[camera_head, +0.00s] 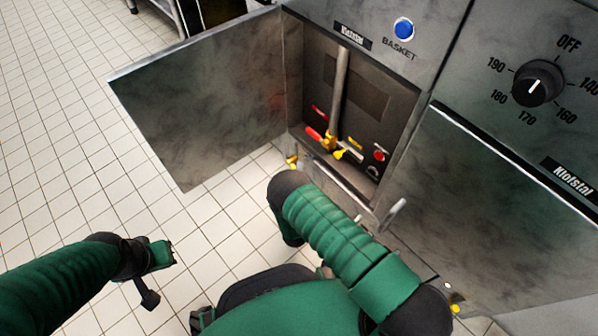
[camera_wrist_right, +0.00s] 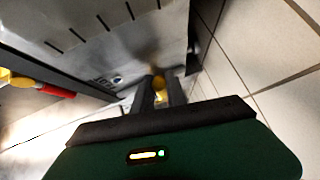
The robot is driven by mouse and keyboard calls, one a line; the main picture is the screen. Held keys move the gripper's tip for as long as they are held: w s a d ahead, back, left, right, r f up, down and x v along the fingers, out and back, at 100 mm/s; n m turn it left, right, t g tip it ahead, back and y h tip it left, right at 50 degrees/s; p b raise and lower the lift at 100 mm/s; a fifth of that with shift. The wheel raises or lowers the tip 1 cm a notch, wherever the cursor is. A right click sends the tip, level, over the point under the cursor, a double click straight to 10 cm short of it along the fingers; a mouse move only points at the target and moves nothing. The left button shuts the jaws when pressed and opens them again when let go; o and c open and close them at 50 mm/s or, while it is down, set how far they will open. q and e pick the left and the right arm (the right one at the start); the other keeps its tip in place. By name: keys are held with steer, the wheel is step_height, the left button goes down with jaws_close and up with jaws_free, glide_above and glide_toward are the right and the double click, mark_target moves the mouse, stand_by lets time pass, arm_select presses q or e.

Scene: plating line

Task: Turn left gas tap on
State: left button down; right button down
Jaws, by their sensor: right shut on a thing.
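The left gas tap (camera_head: 292,161), a small yellow fitting, shows at the lower left edge of the open cabinet in the head view. In the right wrist view, the fingers of my right gripper (camera_wrist_right: 160,91) are shut on a yellow piece (camera_wrist_right: 158,82), which appears to be this tap. The fingers hide part of it. In the head view my right arm covers the area just below the tap, and the right fingertips cannot be made out. My left gripper (camera_head: 159,256) is low at the left above the floor, away from the tap. Its finger opening is unclear.
The cabinet door (camera_head: 205,100) stands open to the left. Inside are a pipe (camera_head: 339,90), a red-handled lever (camera_head: 315,134) with yellow fittings, and a red button (camera_head: 379,154). A closed door (camera_head: 500,210) is at right. The tiled floor (camera_head: 60,110) at left is clear.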

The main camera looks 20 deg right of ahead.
steer(key=shift+a+r+n+g+y+p, duration=0.15)
steer(key=shift+r+n+g+p, duration=0.4)
steer(key=shift+p, duration=0.75)
steer(key=shift+r+n+g+y+p, duration=0.15)
steer(key=shift+r+n+g+p, duration=0.4)
steer(key=shift+p, duration=0.7)
steer(key=shift+w+r+n+g+p, duration=0.15)
steer(key=shift+n+g+p, duration=0.15)
steer(key=shift+g+p, duration=0.55)
steer(key=shift+w+a+r+n+g, duration=0.1)
steer(key=shift+w+r+n+g, duration=0.1)
steer(key=shift+n+g, duration=0.3)
steer(key=c, duration=1.3)
jaws_free()
steer(key=shift+c, duration=0.2)
steer(key=shift+w, duration=0.1)
steer(key=shift+r+p, duration=0.15)
steer(key=shift+p, duration=0.2)
